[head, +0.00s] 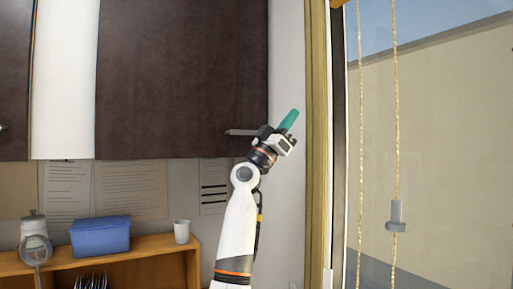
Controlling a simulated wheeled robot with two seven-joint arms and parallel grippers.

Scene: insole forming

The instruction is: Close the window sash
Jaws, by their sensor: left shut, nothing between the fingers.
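The window (335,150) fills the right side of the head view, with a pale wooden post and a dark upright edge at its left. A small piece of orange wood (338,3) shows at the top edge; I cannot tell whether it belongs to the sash. Two cords (361,120) hang in front of the opening, and a grey fitting (396,216) sits on the right one. My left gripper (289,121) is raised left of the window post, with its teal fingers shut and empty, pointing up and right. It appears apart from the cords. My right gripper is out of view.
A dark wall cabinet (180,80) hangs behind my left gripper, with a grey handle (240,132) near its lower right. Papers hang on the wall.

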